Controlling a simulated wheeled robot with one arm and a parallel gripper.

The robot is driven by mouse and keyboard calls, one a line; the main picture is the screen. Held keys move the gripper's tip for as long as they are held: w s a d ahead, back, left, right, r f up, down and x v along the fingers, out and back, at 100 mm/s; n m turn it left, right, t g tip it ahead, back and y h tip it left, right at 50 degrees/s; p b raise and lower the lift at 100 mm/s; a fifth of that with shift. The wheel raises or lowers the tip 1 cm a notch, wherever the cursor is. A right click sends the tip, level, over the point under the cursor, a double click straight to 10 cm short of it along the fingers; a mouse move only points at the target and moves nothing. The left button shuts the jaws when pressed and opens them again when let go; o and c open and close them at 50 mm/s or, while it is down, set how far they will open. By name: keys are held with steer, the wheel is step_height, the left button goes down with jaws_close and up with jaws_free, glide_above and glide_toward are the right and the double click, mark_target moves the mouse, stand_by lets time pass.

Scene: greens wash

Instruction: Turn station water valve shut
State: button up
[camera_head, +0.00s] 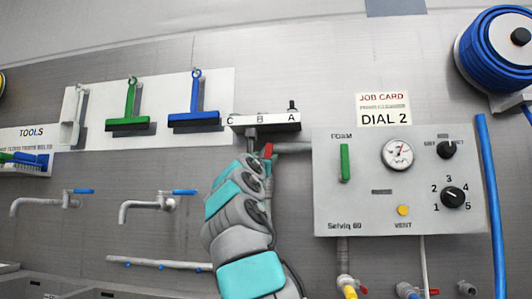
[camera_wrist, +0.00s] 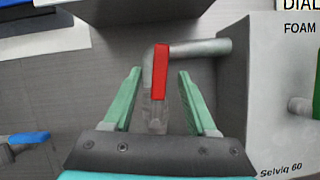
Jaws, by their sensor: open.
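The red valve handle (camera_head: 268,150) sits on a grey pipe (camera_head: 292,148) at the left of the control box, under the shelf marked C, B, A. In the wrist view the red handle (camera_wrist: 161,72) points up and down in the picture, over the pipe's bend (camera_wrist: 200,50). My gripper (camera_head: 258,162) is in front of the handle, and my wrist hides part of the pipework. In the wrist view my gripper (camera_wrist: 160,76) is open, its green fingers either side of the handle with a gap on both sides.
The grey control box (camera_head: 330,210) to the right carries a green FOAM lever (camera_head: 345,162), a gauge (camera_head: 397,153) and black knobs. The lettered shelf (camera_head: 265,124) is just above my gripper. Blue-handled taps (camera_head: 150,205) are to the left. A job card (camera_head: 383,110) reads DIAL 2.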

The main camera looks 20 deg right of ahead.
steer(key=shift+w+d+r+p, duration=0.4)
steer(key=shift+w+p, duration=0.1)
steer(key=shift+w+d+r+p, duration=0.1)
steer(key=shift+w+d+p, duration=0.25)
steer(key=shift+w, duration=0.1)
jaws_close()
stand_by(1.1)
